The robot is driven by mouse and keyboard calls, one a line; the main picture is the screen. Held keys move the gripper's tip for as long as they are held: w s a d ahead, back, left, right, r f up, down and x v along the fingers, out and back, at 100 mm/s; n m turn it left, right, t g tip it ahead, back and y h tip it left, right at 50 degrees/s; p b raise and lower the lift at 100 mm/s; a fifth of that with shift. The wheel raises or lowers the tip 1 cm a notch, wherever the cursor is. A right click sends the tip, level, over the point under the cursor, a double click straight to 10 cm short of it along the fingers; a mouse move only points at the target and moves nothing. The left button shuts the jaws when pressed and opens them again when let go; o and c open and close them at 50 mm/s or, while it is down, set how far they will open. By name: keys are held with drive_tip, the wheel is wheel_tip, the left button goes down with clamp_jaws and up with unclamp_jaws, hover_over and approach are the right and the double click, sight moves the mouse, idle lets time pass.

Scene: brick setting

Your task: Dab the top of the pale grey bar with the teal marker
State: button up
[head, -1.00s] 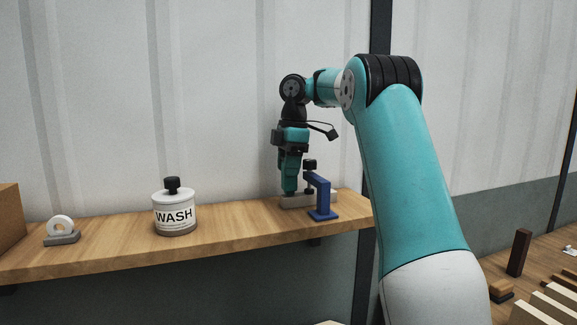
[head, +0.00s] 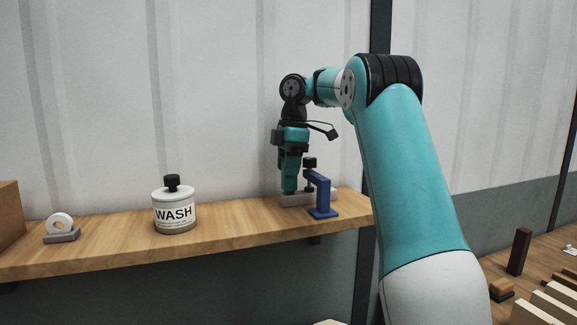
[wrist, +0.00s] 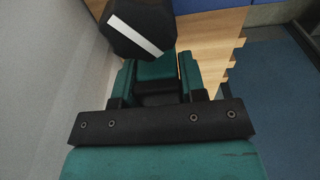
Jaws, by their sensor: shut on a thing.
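The marker is hard to tell from the fingers in the head view. The lower teal end is at the bar's top; I cannot tell whether it touches. The bar is hidden in the wrist view.
The clamp's black knob (head: 310,162) stands close to the right of my gripper. A white WASH jar (head: 175,212) and a white ring on a grey base (head: 61,228) stand farther left on the wooden shelf (head: 110,243). The shelf between jar and bar is clear.

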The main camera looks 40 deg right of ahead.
drive_tip(key=shift+f, duration=0.1)
wheel_tip(320, 180, up, 7)
drive_tip(key=p, duration=0.7)
